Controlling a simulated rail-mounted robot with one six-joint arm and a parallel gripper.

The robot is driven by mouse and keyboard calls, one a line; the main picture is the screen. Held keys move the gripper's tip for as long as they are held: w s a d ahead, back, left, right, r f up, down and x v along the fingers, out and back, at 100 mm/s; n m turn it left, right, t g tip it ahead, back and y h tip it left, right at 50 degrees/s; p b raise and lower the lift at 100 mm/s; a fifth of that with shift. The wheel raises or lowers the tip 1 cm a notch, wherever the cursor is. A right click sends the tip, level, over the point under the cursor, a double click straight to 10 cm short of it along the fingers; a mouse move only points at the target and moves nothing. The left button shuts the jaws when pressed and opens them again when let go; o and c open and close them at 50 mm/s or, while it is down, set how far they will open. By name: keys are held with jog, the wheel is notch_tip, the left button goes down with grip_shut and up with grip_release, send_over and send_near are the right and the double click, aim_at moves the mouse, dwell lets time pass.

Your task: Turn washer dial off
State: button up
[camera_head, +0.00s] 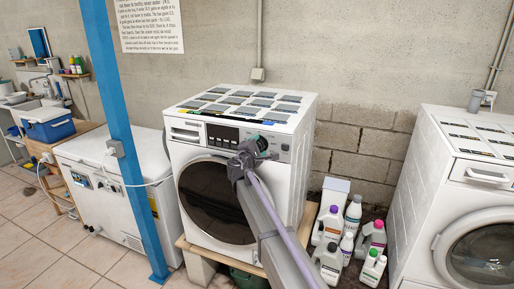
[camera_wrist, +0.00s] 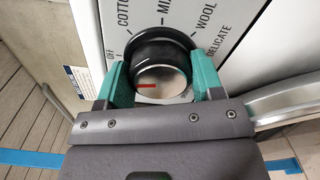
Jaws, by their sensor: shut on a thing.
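The white washer (camera_head: 302,135) stands on a wooden-topped plinth in the middle of the head view. Its dial (camera_wrist: 160,82) is a round knob with a black rim and a pale face, seen close up in the wrist view. A red mark on the face points left, a little below the OFF label (camera_wrist: 112,52). COTTON, MIX, WOOL and DELICATE are printed around the dial's upper side. My gripper (camera_wrist: 161,68) is shut on the dial, with one teal finger on its left and one on its right. In the head view, my gripper (camera_head: 262,145) hides most of the dial.
Several detergent bottles (camera_head: 330,258) stand on the floor right of the washer. Another front-loading machine (camera_head: 410,190) is at the far right. A blue post (camera_head: 130,165) and a white chest freezer (camera_head: 105,170) stand to the left.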

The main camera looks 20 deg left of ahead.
jog(key=shift+m, duration=1.2)
jog(key=o, duration=0.9)
jog(key=shift+s, duration=0.1)
jog(key=s, duration=1)
jog(key=shift+s, duration=0.35)
